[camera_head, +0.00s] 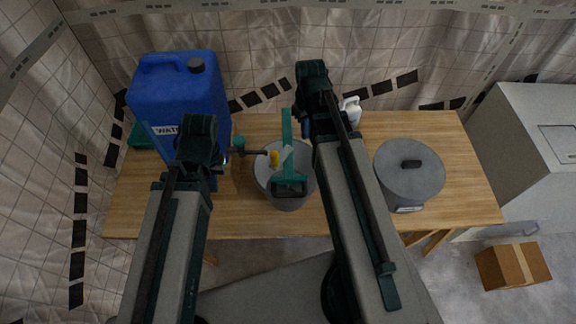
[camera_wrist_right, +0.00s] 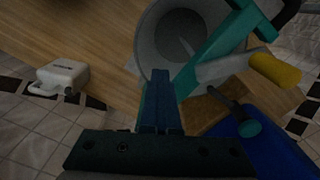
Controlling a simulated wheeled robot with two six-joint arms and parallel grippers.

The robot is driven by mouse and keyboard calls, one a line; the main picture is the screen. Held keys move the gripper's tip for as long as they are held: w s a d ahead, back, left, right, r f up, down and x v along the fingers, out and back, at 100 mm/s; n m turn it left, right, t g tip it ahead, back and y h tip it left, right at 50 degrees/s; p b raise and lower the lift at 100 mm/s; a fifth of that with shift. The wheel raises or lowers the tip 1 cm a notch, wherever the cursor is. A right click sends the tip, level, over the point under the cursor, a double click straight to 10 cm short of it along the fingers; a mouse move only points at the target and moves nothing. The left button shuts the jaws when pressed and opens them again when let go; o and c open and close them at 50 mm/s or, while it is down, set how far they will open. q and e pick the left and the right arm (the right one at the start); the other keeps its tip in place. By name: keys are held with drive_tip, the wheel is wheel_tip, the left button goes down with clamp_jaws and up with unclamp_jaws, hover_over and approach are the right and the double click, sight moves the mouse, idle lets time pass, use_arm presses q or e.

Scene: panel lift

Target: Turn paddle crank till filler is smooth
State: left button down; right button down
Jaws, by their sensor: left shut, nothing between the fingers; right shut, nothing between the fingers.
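A grey bucket (camera_head: 286,202) stands on the table, with a green frame (camera_head: 287,130) across its top. A dark crank rod (camera_head: 255,152) with a green knob (camera_head: 239,143) sticks out to the left above the rim. A piece with a yellow end (camera_head: 274,158) sits beside it; both also show in the right wrist view, the knob (camera_wrist_right: 248,128) and the yellow end (camera_wrist_right: 275,70). My left gripper (camera_head: 226,160) is shut, just left of the knob. My right gripper (camera_head: 306,130) is shut and empty beside the frame; its fingers (camera_wrist_right: 161,100) show in its wrist view. The filler's surface is not clear.
A blue water canister (camera_head: 180,100) stands at the table's back left. A white bottle (camera_head: 351,111) is at the back. A grey lidded pot (camera_head: 409,172) stands on the right. A cardboard box (camera_head: 512,265) lies on the floor. The front right of the wooden table (camera_head: 465,205) is clear.

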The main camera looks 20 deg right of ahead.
drive_tip(key=w+a, duration=0.4)
drive_tip(key=a, duration=0.3)
drive_tip(key=shift+w+a, duration=0.2)
drive_tip(key=shift+w, duration=0.15)
drive_tip(key=c, duration=1.5)
unclamp_jaws()
drive_tip(key=o, duration=1.5)
drive_tip(key=shift+r, duration=0.1)
wheel_tip(320, 180, up, 9)
drive_tip(key=p, duration=0.9)
